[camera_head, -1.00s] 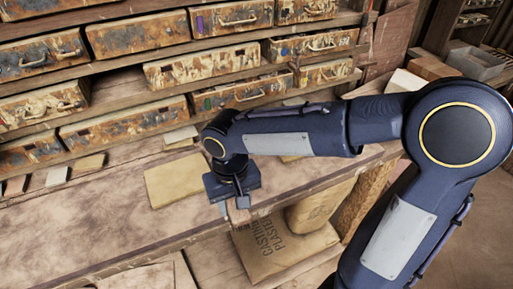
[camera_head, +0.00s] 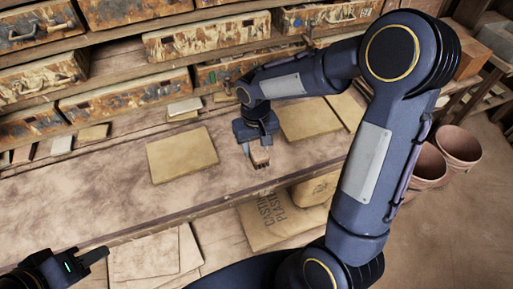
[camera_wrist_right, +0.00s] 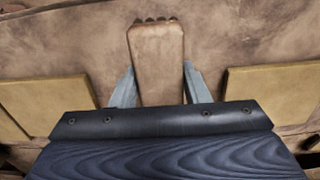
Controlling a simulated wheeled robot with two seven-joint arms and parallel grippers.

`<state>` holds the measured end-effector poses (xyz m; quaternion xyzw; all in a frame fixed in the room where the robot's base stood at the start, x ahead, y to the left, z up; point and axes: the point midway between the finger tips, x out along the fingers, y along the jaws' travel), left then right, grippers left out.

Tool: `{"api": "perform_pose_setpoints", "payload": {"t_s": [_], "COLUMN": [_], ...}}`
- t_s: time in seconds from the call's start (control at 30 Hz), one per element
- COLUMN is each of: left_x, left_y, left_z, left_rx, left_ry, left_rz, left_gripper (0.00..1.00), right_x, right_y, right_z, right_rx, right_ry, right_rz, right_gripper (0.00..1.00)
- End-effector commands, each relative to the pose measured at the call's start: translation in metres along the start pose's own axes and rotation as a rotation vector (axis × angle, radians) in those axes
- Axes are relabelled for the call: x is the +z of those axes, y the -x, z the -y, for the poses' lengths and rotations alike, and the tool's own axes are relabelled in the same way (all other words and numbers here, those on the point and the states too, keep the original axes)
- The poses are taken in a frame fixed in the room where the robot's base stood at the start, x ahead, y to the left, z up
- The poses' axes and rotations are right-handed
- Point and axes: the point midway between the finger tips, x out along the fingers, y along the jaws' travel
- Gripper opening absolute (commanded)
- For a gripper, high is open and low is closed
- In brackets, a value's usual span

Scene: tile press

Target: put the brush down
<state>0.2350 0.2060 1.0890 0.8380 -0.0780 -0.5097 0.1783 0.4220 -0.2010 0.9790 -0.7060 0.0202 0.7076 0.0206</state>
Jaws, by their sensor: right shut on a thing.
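The brush is a tan wooden block (camera_head: 260,157) with dark bristle tufts at its lower end. My right gripper (camera_head: 258,149) is shut on it, over the front part of the dusty bench (camera_head: 110,190). In the right wrist view the brush (camera_wrist_right: 157,62) stands between the two grey fingers of my right gripper (camera_wrist_right: 160,85), its bristles pointing away from the palm. I cannot tell whether the bristles touch the bench. My left gripper (camera_head: 92,257) is at the lower left corner, well apart from the brush; its jaw gap does not show clearly.
Yellowish slabs lie on either side of the brush, one at left (camera_head: 182,155) and one at right (camera_head: 308,118). Shelves of stained drawers (camera_head: 125,105) stand behind. A plaster sack (camera_head: 270,215) lies below the bench edge. Terracotta pots (camera_head: 458,150) stand at right.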

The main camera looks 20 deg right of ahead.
Motion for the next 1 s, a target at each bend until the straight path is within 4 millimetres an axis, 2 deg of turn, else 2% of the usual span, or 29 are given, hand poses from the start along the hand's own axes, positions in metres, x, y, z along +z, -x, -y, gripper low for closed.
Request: {"api": "perform_pose_setpoints", "payload": {"t_s": [0.17,0.4,0.83,0.87,1.0], "left_x": [-0.001,-0.002,0.0,-0.001,-0.001], "left_y": [0.003,0.004,0.0,0.001,0.002], "left_z": [-0.001,-0.002,0.0,-0.001,-0.001], "left_rx": [0.0,0.0,0.0,0.0,0.0], "left_ry": [0.0,0.0,0.0,0.0,0.0], "left_rz": [0.0,0.0,0.0,0.0,0.0], "left_gripper": [0.36,0.36,0.36,0.36,0.36], "right_x": [-0.009,-0.011,-0.011,-0.011,-0.011], "right_y": [-0.011,-0.042,-0.05,-0.048,-0.048], "right_z": [-0.006,-0.007,-0.006,-0.006,-0.006], "right_rx": [0.001,0.001,0.0,0.0,0.0], "right_ry": [-0.002,0.001,0.0,0.0,0.0], "right_rz": [0.0,0.001,-0.002,-0.002,-0.002], "right_gripper": [0.23,0.23,0.23,0.45,0.63]}}
